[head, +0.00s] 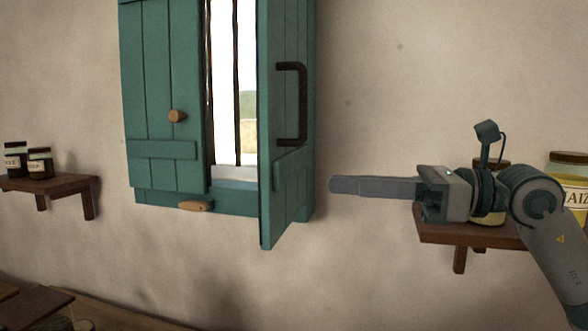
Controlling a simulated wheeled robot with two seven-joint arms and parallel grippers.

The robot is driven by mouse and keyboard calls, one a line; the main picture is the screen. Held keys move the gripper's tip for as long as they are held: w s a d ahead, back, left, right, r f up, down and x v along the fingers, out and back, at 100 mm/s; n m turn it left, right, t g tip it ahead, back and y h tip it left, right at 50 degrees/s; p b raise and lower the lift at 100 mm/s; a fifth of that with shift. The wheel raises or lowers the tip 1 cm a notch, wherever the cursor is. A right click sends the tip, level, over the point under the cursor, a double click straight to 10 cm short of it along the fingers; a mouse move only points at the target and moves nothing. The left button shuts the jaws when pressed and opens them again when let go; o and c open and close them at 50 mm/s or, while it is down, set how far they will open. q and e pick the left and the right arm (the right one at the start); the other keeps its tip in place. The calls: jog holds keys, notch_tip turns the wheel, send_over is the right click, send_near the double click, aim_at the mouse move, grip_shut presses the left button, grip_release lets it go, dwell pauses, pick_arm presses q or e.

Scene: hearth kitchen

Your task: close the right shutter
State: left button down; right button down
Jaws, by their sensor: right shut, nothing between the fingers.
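The right shutter (279,205) is teal planked wood and stands open, swung out from the wall toward me. Its dark bar handle (303,104) is on the face turned to the right. The left shutter (159,85) lies flat across its side of the window and has a round wooden knob (178,116). Between them the window opening (234,90) shows daylight and dark upright bars. My right gripper (334,185) is shut and empty, pointing left, to the right of the right shutter and below its handle, with a visible gap. My left gripper is not in view.
A wooden shelf (440,237) with jars, including a large yellow one (570,190), is behind my right arm. Another shelf (60,185) with two small dark jars is at the left. A wooden peg (196,206) sits on the window's lower frame. The wall (370,60) above my gripper is clear.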

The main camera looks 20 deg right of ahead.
aim_at(271, 180)
jog(key=p+x, duration=0.4)
jog(key=x, duration=0.3)
jog(key=shift+w+a+r, duration=0.15)
jog(key=shift+w+a, duration=0.1)
jog(key=shift+a, duration=0.1)
jog(key=shift+w+a+p, duration=0.25)
jog(key=shift+a+p, duration=0.1)
jog(key=shift+a, duration=0.1)
jog(key=shift+a, duration=0.15)
